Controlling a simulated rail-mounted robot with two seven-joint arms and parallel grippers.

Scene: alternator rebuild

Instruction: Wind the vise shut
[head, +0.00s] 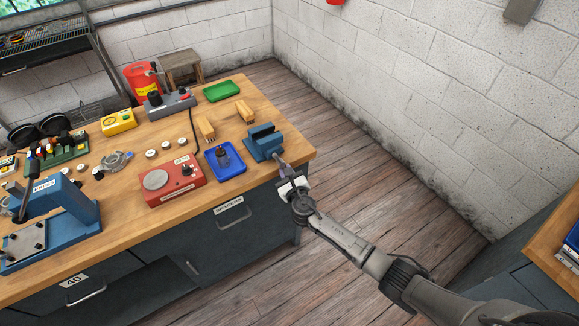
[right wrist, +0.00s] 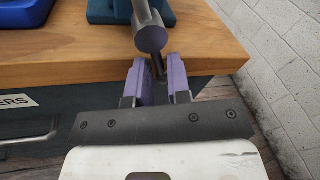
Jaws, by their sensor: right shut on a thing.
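The blue vise (head: 264,142) stands at the right front corner of the wooden bench. In the right wrist view its blue body (right wrist: 125,12) shows at the top edge. A grey screw (right wrist: 150,28) with a handle comes out of its front, past the bench edge. My right gripper (head: 285,170) is at the front of the vise. Its purple fingers (right wrist: 160,78) are shut on the vise handle (right wrist: 158,65). The gap between the vise jaws is too small to judge. My left gripper is not in view.
The bench (head: 300,150) also holds a blue tray (head: 236,170) with a dark part, a red device (head: 172,182), wooden blocks (head: 245,111), a green tray (head: 224,91) and a blue press (head: 65,215). The floor right of the bench is clear.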

